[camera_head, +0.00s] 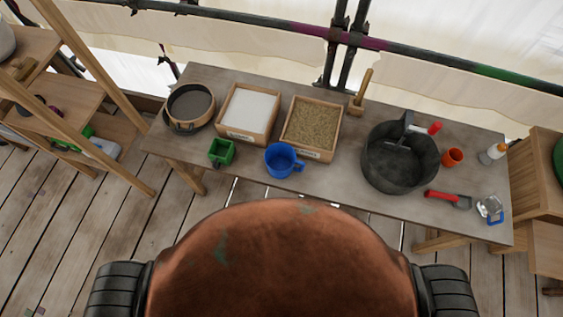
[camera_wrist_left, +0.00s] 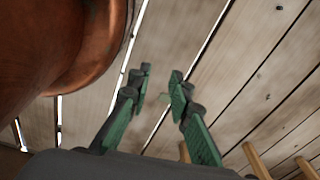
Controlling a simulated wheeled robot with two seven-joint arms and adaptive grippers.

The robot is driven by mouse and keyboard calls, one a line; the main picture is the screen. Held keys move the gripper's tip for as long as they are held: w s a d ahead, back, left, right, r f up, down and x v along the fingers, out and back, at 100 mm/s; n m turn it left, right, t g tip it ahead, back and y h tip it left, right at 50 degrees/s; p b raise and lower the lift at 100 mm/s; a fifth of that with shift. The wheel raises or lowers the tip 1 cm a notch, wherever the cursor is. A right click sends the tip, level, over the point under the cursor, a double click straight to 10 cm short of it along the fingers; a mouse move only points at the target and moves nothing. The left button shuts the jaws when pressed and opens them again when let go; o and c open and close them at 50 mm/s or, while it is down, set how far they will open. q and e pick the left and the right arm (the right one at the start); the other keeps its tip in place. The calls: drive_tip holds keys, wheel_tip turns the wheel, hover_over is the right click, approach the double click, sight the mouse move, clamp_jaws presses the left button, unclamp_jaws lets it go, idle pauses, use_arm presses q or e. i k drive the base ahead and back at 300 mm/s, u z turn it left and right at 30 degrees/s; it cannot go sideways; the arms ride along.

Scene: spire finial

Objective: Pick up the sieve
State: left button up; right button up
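The sieve (camera_head: 190,105) is a round pan with a light wooden rim and a grey mesh face. It rests at the left end of the grey table (camera_head: 345,168) in the head view. My left gripper (camera_wrist_left: 161,84) shows only in the left wrist view, with its two green-padded fingers apart and nothing between them. It is over the plank floor, away from the sieve, which is not in that view. My right gripper is in neither view.
Right of the sieve stand a box of white material (camera_head: 249,109) and a box of tan material (camera_head: 311,126). A green cup (camera_head: 221,152) and a blue mug (camera_head: 281,160) are in front. A black bucket (camera_head: 400,158) stands farther right. Wooden ladder rails (camera_head: 100,75) rise left of the table.

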sight(191, 106)
drive_tip(key=z, duration=3.2)
drive_tip(key=k, duration=2.05)
drive_tip(key=u, duration=1.9)
